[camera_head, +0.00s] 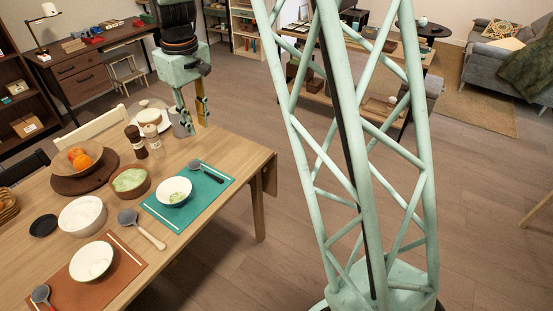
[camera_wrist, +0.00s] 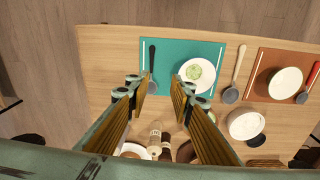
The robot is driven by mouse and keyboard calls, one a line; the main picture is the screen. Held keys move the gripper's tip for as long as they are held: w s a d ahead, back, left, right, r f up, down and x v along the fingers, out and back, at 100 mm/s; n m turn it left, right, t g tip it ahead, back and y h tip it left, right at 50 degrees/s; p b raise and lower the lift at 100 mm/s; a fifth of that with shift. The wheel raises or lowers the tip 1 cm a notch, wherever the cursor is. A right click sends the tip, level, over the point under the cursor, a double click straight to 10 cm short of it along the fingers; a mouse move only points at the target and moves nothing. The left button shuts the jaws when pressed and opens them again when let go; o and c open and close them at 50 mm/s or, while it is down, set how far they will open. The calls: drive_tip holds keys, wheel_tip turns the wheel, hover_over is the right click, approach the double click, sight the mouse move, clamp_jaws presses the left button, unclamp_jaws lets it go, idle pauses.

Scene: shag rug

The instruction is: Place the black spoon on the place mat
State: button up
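The black spoon (camera_head: 207,172) lies on the teal place mat (camera_head: 160,212), beside a white bowl with green food (camera_head: 174,192). In the wrist view the black spoon (camera_wrist: 152,62) lies near the left side of the teal mat (camera_wrist: 180,48), left of the bowl (camera_wrist: 195,75). My gripper (camera_head: 192,114) is above the far end of the table, apart from the spoon. In the wrist view my gripper (camera_wrist: 157,86) is open and empty, its fingertips close to the spoon's bowl end in the picture. A brown place mat (camera_head: 125,265) lies nearer, with a white bowl and another spoon.
A wooden-handled spoon (camera_head: 142,228) lies between the mats. A green-filled bowl (camera_head: 131,182), two shakers (camera_head: 136,141), a fruit bowl (camera_head: 78,158) and a white bowl (camera_head: 82,215) crowd the table's left part. Floor is open right of the table.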

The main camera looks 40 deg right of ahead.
drive_tip(key=s+a+r+m+t, duration=0.1)
drive_tip(key=s+r+m+t, duration=0.1)
drive_tip(key=s+r, duration=1.7)
drive_tip(key=s+a+m+t, duration=0.1)
drive_tip(key=s, duration=2.5)
